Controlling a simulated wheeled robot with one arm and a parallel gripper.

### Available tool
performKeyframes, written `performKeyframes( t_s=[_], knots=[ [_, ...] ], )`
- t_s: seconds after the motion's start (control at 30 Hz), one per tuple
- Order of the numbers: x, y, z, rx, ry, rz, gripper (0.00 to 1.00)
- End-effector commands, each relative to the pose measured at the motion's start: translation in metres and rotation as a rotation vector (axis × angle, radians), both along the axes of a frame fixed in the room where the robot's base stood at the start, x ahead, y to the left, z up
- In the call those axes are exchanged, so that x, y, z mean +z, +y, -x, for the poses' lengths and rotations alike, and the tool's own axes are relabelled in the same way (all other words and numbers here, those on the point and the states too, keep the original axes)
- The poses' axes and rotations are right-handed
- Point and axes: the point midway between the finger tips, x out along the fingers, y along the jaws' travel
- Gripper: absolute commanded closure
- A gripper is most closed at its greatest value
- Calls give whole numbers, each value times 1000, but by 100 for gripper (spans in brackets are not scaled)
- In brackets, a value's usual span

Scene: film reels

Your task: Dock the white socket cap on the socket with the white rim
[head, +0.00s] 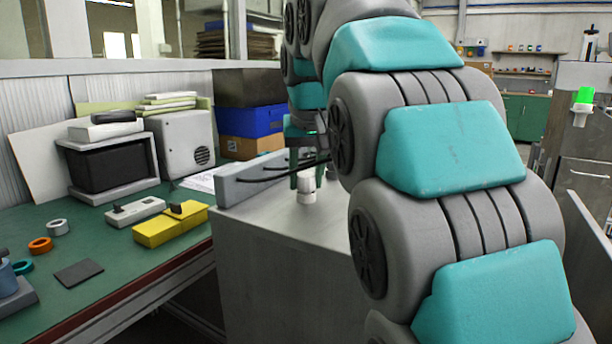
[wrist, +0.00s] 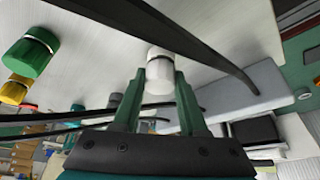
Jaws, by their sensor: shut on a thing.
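My gripper (wrist: 162,82) is shut on a white cylindrical piece, which I take as the white socket cap (wrist: 160,68). Its green fingers press on both sides of it. In the head view the white piece (head: 307,194) shows upright under the green fingers (head: 305,180), over the grey cabinet top. I cannot tell whether it touches the top or a socket there. No white socket rim can be made out apart from this piece. A green capped piece (wrist: 33,52) and a yellow one (wrist: 15,90) stand to the left in the wrist view.
A grey bar (head: 250,180) stands on the cabinet top (head: 270,228), close to my gripper. Dark cables (head: 290,168) run from it towards my gripper; dark strands cross the wrist view. The green bench (head: 120,245) holds a yellow box (head: 165,227) and rings. My arm hides the cabinet's right side.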

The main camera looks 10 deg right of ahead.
Motion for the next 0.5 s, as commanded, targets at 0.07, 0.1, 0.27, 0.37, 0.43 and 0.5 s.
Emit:
performKeyframes(
  t_s=[0.07, 0.1, 0.27, 0.37, 0.43, 0.5],
  knots=[
    [-3, 0, 0, 0, 4, 0, 55],
    [-2, 0, 0, 0, 3, 0, 50],
    [-2, 0, 0, 0, 3, 0, 32],
    [-2, 0, 0, 0, 2, 0, 28],
    [-2, 0, 0, 0, 2, 0, 28],
    [-2, 0, 0, 0, 2, 0, 28]
  ],
)
